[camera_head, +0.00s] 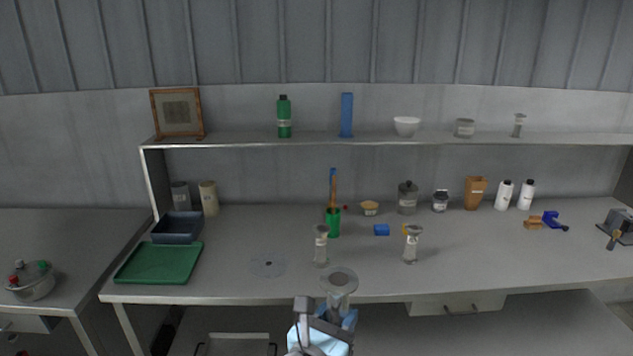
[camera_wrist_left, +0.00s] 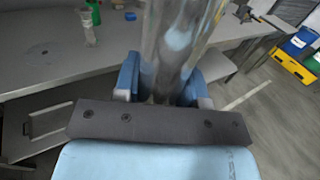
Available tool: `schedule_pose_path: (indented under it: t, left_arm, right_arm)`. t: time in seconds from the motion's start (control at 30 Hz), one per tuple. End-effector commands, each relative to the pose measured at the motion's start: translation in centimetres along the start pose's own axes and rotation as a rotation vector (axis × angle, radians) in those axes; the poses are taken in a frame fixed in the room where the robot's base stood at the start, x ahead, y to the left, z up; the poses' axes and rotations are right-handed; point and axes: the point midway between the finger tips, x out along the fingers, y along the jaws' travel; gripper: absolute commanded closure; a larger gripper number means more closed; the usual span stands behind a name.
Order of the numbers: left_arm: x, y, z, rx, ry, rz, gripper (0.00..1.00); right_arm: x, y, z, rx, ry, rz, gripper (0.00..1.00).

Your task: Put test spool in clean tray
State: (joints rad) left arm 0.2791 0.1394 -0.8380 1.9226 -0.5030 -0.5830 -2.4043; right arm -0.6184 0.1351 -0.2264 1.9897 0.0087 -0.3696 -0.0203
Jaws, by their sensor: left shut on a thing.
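My left gripper (camera_head: 335,311) is in front of the bench's front edge. I cannot read which one is the clean tray. Both look empty. My right gripper is not in view.
A grey disc (camera_head: 268,264) lies right of the green tray. A green cup (camera_head: 333,224) with tools stands behind. A shelf (camera_head: 370,139) spans the back.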

Motion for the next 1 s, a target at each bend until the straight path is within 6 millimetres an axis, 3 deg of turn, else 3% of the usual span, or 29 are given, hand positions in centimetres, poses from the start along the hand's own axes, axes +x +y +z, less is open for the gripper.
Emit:
schedule_pose_path:
  t: [0.3, 0.5, 0.7, 1.0]
  left_arm:
    - [-8.7, 13.1, -3.8, -0.003, 0.009, 0.292, 0.96]
    - [-14.9, 19.1, -5.8, -0.002, 0.006, 0.437, 0.96]
    - [-18.8, 22.0, -6.7, 0.002, 0.003, 0.512, 0.96]
    - [-19.4, 22.6, -6.8, 0.007, 0.005, 0.519, 0.96]
  right_arm:
    - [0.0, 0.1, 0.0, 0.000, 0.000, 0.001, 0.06]
    - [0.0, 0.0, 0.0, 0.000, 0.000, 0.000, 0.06]
    - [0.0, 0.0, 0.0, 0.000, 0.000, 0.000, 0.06]
    - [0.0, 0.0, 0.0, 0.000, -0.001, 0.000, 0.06]
